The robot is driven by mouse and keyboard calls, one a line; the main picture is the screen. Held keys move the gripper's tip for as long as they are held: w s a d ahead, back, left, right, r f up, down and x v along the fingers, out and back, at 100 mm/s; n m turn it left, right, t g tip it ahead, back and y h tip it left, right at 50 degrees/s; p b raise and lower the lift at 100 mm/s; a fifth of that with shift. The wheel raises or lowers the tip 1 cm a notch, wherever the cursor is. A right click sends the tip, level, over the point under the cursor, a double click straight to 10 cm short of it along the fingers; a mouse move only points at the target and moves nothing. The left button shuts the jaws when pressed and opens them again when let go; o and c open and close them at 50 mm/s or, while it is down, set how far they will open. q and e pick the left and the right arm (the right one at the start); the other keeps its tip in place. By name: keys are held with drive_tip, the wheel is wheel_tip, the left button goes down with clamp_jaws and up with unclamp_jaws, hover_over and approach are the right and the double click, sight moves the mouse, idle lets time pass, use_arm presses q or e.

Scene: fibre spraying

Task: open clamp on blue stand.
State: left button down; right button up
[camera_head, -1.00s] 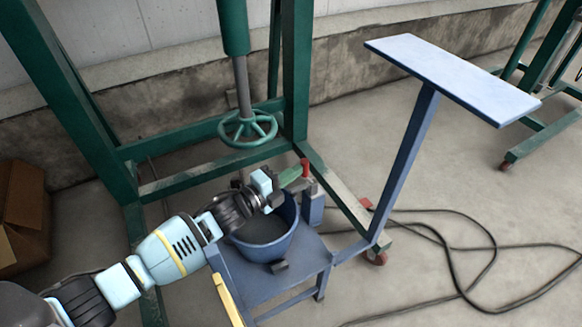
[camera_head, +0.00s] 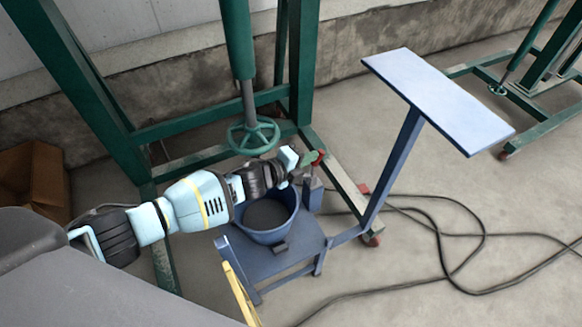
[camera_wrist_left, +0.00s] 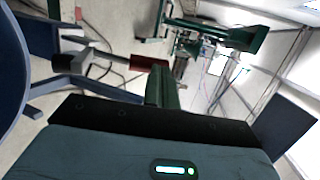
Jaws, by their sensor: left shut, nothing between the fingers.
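The low blue stand (camera_head: 262,262) carries a blue bucket (camera_head: 275,236) with a dark grey inside. The clamp sits on a blue block (camera_head: 312,197) at the stand's far right. Its red handle (camera_head: 319,158) leans to the right and also shows in the left wrist view (camera_wrist_left: 148,63). My left gripper (camera_head: 306,157) is shut and empty, with its green fingers beside the red handle. In the left wrist view the shut fingers (camera_wrist_left: 164,86) lie close to the handle; I cannot tell whether they touch it. My right gripper is not in view.
A slanted pale blue board (camera_head: 438,98) on a blue post stands to the right. A green frame with a handwheel (camera_head: 253,137) rises behind the bucket. Black cables (camera_head: 440,235) lie on the floor at right. A cardboard box (camera_head: 35,185) is at left.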

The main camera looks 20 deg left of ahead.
sight(323, 154)
use_arm(q)
drive_tip(key=shift+w+d+r, duration=0.1)
drive_tip(key=shift+w+d, duration=0.5)
drive_tip(key=shift+d, duration=0.05)
drive_tip(key=shift+x, duration=1)
drive_tip(key=shift+w+d+b, duration=0.4)
drive_tip(key=shift+d+b, duration=0.05)
drive_tip(key=shift+d, duration=0.25)
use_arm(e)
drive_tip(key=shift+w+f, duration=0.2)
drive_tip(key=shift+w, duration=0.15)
use_arm(q)
drive_tip(key=shift+d+r, duration=0.1)
drive_tip(key=shift+r, duration=0.1)
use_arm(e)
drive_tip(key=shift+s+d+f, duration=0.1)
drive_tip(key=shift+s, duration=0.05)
